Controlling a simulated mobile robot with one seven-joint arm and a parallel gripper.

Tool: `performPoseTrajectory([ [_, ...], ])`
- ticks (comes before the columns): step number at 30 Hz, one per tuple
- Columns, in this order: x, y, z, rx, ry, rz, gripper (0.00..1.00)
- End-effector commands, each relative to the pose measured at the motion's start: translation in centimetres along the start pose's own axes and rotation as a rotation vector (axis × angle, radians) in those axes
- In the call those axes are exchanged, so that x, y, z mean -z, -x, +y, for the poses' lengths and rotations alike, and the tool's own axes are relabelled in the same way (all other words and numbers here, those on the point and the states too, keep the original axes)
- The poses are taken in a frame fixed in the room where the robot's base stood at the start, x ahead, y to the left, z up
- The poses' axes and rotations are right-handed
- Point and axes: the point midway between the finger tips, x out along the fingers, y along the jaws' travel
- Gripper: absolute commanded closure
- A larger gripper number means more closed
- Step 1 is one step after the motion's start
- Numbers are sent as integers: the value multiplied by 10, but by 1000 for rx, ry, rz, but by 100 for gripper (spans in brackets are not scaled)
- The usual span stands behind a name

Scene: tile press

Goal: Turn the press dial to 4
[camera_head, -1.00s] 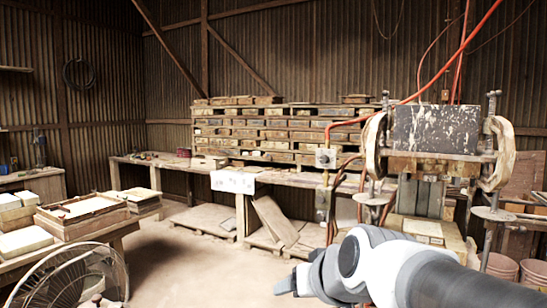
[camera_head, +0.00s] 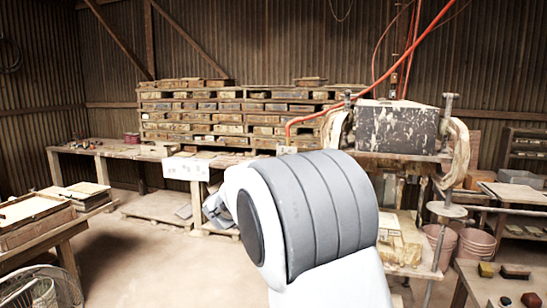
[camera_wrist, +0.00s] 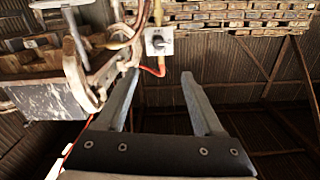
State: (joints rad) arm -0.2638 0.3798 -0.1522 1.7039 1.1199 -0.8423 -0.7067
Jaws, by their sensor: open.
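The press (camera_head: 395,130) stands at the right of the head view, with a dark, paint-spattered block and heavy curved side arms; it also shows at the left of the wrist view (camera_wrist: 45,102). A small pale box with a round dial (camera_wrist: 158,42) is at upper middle of the wrist view, a red hose beside it. The dial's number is too small to read. My gripper (camera_wrist: 160,75) is open and empty, its two fingers apart, with the box beyond and between the tips.
A long bench (camera_head: 118,150) runs along the back wall below stacked wooden slats (camera_head: 235,118). Crates sit on a table (camera_head: 62,232) at left. Pink buckets (camera_head: 474,247) and another table (camera_head: 500,285) are at right. The floor at centre left is clear.

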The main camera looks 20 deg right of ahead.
Motion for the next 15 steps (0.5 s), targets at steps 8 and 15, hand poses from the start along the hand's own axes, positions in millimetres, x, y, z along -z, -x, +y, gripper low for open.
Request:
performPoseTrajectory([
  [8, 1, -38, 2, -11, 2, 5, 31],
  [15, 2, -87, 2, -10, 2, 5, 31],
])
